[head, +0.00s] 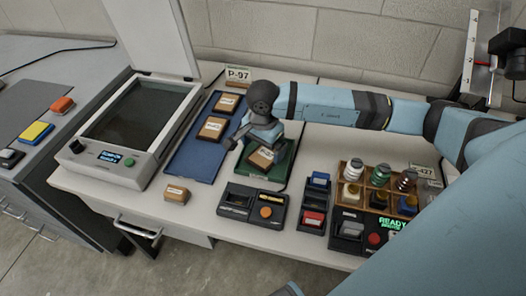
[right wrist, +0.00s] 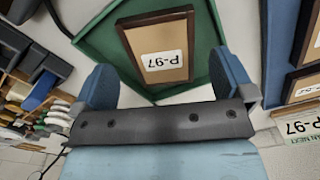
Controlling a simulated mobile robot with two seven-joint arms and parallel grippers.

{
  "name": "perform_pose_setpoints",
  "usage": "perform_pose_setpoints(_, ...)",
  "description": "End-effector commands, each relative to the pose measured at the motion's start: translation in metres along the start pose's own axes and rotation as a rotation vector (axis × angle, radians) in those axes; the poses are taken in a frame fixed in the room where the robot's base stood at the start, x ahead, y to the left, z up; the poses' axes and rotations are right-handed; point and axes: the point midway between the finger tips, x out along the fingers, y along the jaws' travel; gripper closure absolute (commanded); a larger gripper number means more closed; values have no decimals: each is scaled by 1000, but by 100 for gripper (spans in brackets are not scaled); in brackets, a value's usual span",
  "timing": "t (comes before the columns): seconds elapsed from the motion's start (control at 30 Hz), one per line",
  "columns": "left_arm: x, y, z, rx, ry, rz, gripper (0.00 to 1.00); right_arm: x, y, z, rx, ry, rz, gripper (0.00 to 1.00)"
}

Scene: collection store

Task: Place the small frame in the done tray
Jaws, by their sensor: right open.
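A small brown frame (head: 262,158) with a white label lies in the green tray (head: 283,163). In the right wrist view this frame (right wrist: 158,40) reads P-97 and lies just beyond and between the fingertips. My right gripper (right wrist: 165,78) is open and empty; its fingers are on either side of the frame's near end. In the head view my right gripper (head: 258,140) is over the green tray and hides part of it. Two more brown frames (head: 212,128) lie in the blue tray (head: 184,146) to the left. My left gripper is not in view.
A brown labelled block (head: 176,191) lies on the table before the blue tray. A scanner (head: 130,125) with raised lid stands left. A P-97 sign (head: 238,76) stands behind. Black control boxes (head: 253,202) and a wooden rack of bottles (head: 379,186) crowd the right.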

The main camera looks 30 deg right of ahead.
Motion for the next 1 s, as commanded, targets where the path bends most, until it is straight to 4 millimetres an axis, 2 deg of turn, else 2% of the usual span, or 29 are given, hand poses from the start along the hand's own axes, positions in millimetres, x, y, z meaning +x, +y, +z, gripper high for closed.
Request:
perform_pose_setpoints(0.03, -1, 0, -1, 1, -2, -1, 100, -14, -1, -1, -1, 2, -4, 0)
perform_pose_setpoints(0.2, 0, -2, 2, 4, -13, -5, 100, -51, -1, -1, 0, 1, -4, 0)
perform_pose_setpoints(0.4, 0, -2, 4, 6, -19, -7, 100, -81, -1, 0, 1, 1, -3, 0)
perform_pose_setpoints(0.6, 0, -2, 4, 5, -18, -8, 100, -91, 0, 0, 1, 0, -1, 0)
perform_pose_setpoints(1.0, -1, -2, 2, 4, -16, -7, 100, -90, 0, 0, 1, 0, -1, 0)
